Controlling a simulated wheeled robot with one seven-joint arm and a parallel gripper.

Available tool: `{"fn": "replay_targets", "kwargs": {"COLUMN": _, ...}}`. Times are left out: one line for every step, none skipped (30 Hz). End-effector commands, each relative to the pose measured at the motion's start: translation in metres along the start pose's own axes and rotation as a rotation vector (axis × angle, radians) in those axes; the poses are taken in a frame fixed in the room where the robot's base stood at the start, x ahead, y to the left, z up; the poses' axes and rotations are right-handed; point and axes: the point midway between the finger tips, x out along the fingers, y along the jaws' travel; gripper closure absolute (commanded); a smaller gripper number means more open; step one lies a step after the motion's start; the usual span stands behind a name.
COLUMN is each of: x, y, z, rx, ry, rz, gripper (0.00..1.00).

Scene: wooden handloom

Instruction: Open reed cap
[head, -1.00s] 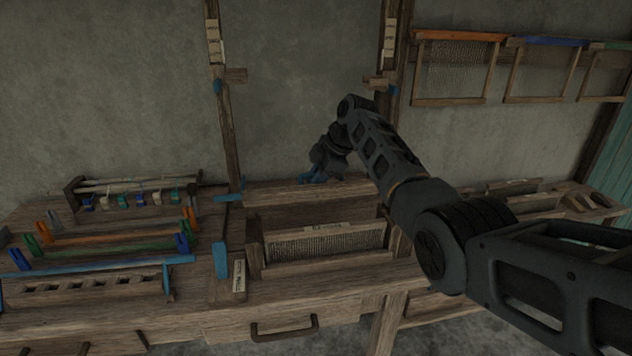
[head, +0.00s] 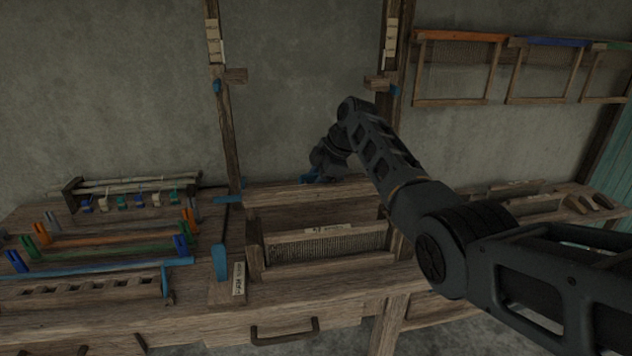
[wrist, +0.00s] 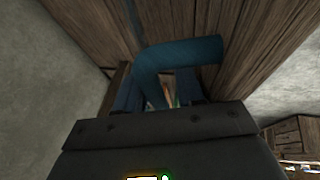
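The reed cap, a wooden beam (head: 275,193), lies across the loom above the reed (head: 330,243) in the head view. My gripper (head: 312,176) is at the beam's upper edge, beside something blue. In the wrist view a bent blue handle (wrist: 185,53) stands against wooden boards. My gripper's dark fingers (wrist: 160,92) are at this handle, with one leg of it running down between them. The fingers are parted, with a small gap beside the leg. I cannot tell whether they press on the handle. My arm hides the beam's right end.
Upright wooden posts (head: 228,130) flank the loom. A rack with coloured clips (head: 138,190) and blue, green and orange bars fill the left side of the bench. A drawer handle (head: 285,331) is at the front. Frames hang on the right wall (head: 458,72).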

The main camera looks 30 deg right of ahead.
Motion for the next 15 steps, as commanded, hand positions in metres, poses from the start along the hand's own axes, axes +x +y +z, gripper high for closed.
{"fn": "replay_targets", "kwargs": {"x": -0.001, "y": 0.000, "z": 0.000, "rx": 0.000, "ry": 0.000, "rz": 0.001, "gripper": 0.60}}
{"fn": "replay_targets", "kwargs": {"x": -0.001, "y": 0.001, "z": 0.000, "rx": 0.000, "ry": 0.000, "rz": 0.001, "gripper": 0.60}}
{"fn": "replay_targets", "kwargs": {"x": -0.001, "y": 0.001, "z": 0.000, "rx": 0.000, "ry": 0.000, "rz": 0.002, "gripper": 0.60}}
{"fn": "replay_targets", "kwargs": {"x": -0.001, "y": 0.001, "z": 0.000, "rx": 0.000, "ry": 0.000, "rz": 0.002, "gripper": 0.60}}
{"fn": "replay_targets", "kwargs": {"x": -0.001, "y": 0.001, "z": 0.000, "rx": 0.000, "ry": 0.000, "rz": 0.002, "gripper": 0.60}}
{"fn": "replay_targets", "kwargs": {"x": -0.001, "y": 0.001, "z": 0.000, "rx": 0.000, "ry": 0.000, "rz": 0.002, "gripper": 0.60}}
{"fn": "replay_targets", "kwargs": {"x": -0.002, "y": 0.001, "z": 0.000, "rx": 0.000, "ry": 0.000, "rz": 0.003, "gripper": 0.60}}
{"fn": "replay_targets", "kwargs": {"x": -0.003, "y": 0.001, "z": 0.000, "rx": 0.000, "ry": 0.000, "rz": 0.003, "gripper": 0.60}}
{"fn": "replay_targets", "kwargs": {"x": -0.005, "y": 0.001, "z": 0.000, "rx": 0.000, "ry": 0.000, "rz": 0.003, "gripper": 0.60}}
{"fn": "replay_targets", "kwargs": {"x": -0.007, "y": 0.001, "z": 0.000, "rx": 0.000, "ry": 0.000, "rz": 0.003, "gripper": 0.60}}
{"fn": "replay_targets", "kwargs": {"x": -0.010, "y": 0.002, "z": 0.001, "rx": 0.000, "ry": 0.000, "rz": 0.004, "gripper": 0.60}}
{"fn": "replay_targets", "kwargs": {"x": -0.015, "y": 0.002, "z": 0.001, "rx": 0.000, "ry": 0.000, "rz": 0.006, "gripper": 0.60}}
{"fn": "replay_targets", "kwargs": {"x": -0.019, "y": 0.002, "z": 0.001, "rx": 0.001, "ry": 0.000, "rz": 0.005, "gripper": 0.60}}
{"fn": "replay_targets", "kwargs": {"x": -0.024, "y": 0.002, "z": 0.001, "rx": 0.000, "ry": 0.000, "rz": 0.006, "gripper": 0.60}}
{"fn": "replay_targets", "kwargs": {"x": -0.030, "y": 0.001, "z": 0.001, "rx": 0.000, "ry": 0.000, "rz": 0.005, "gripper": 0.60}}
